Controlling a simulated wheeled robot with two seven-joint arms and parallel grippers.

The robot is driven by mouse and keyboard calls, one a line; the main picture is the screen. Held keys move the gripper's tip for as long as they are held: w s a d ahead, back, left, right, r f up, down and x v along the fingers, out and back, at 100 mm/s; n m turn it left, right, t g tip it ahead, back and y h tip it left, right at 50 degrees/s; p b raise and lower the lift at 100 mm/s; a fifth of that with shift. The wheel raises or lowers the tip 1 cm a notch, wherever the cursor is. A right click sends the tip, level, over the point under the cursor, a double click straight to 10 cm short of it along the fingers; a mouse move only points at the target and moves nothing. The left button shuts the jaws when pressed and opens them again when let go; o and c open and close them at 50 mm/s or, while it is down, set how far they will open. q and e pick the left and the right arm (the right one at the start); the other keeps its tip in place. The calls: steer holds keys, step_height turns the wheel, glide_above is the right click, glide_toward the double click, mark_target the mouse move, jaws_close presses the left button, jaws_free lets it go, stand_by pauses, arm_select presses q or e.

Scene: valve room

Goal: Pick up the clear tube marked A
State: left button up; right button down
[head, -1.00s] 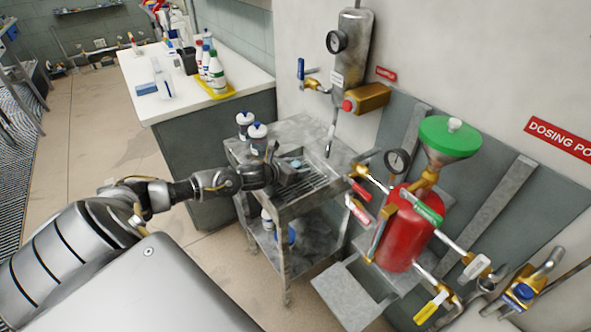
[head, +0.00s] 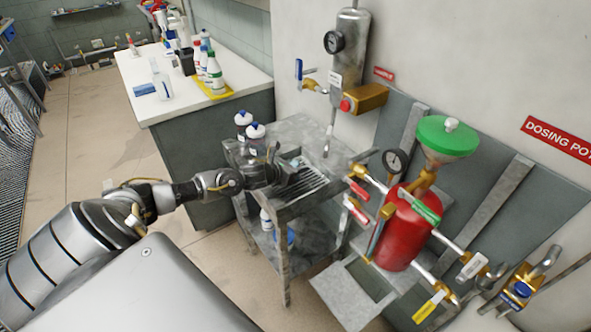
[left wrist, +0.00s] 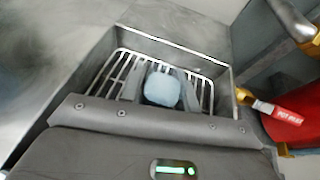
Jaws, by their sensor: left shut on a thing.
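My left gripper (head: 292,170) is over the sink-like grated recess in the metal cart's top. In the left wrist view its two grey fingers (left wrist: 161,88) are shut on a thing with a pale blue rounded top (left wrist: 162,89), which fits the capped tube. Only this top shows clearly; the clear body and any letter A are hidden. The wire rack (left wrist: 118,72) of the recess lies around and below it. I cannot tell whether the tube's lower end touches the rack. My right gripper is not in view.
A red dosing pot (head: 402,230) with a green funnel (head: 447,138) and several valve handles stands close to the right. Floor is open at the left.

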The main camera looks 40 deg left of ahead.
arm_select(q)
steer(key=shift+r, duration=0.15)
steer(key=shift+r, duration=0.25)
steer(key=r, duration=0.1)
steer(key=r+b, duration=0.1)
steer(key=shift+s+a+r, duration=0.15)
steer(key=shift+s+r, duration=0.05)
steer(key=shift+r, duration=0.15)
steer(key=r+b+v, duration=0.1)
steer(key=v, duration=0.7)
steer(key=w+a+r+b+v, duration=0.1)
steer(key=r+b+v, duration=0.1)
steer(key=v, duration=0.6)
steer(key=shift+w+a, duration=0.25)
steer(key=shift+a, duration=0.05)
